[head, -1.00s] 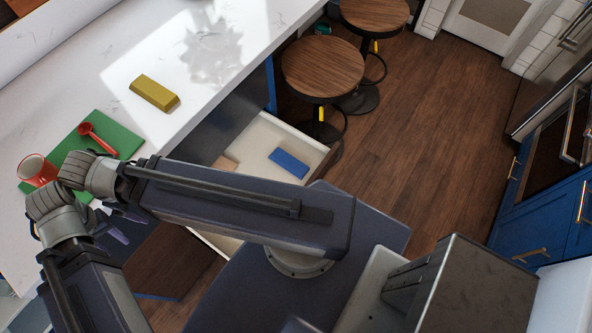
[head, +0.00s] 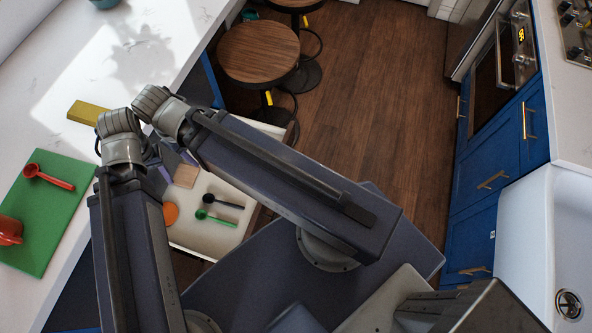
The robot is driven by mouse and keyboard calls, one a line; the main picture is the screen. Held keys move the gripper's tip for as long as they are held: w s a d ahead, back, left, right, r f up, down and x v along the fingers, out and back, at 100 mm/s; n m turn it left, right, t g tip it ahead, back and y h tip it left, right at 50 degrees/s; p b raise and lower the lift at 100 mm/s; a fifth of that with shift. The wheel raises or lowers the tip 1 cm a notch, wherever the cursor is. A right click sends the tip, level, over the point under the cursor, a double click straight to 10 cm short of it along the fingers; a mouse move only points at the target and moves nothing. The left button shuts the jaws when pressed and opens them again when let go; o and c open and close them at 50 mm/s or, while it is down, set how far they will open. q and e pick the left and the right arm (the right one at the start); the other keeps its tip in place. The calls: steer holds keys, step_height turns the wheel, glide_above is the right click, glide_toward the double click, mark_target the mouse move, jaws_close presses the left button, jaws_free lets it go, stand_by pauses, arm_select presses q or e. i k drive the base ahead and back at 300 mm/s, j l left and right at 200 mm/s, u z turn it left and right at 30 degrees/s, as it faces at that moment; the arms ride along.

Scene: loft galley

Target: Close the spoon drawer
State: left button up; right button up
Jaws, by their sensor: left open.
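The spoon drawer (head: 190,237) stands pulled out from the left counter, with a pale interior. In it lie a green spoon (head: 215,217), a black spoon (head: 222,201), an orange round item (head: 170,213) and a light wooden block (head: 186,176). My left gripper (head: 170,163) is partly hidden under the arm's joints, open, near the counter side of the drawer. I cannot tell whether it touches anything. My right gripper is out of view.
A wooden stool (head: 258,52) stands beyond the drawer. The wooden floor (head: 375,110) to the right is clear.

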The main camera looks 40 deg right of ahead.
mark_target(207, 239)
steer(key=k+l+z, duration=0.1)
steer(key=k+z, duration=0.3)
steer(key=k+l, duration=0.35)
steer(key=k, duration=0.15)
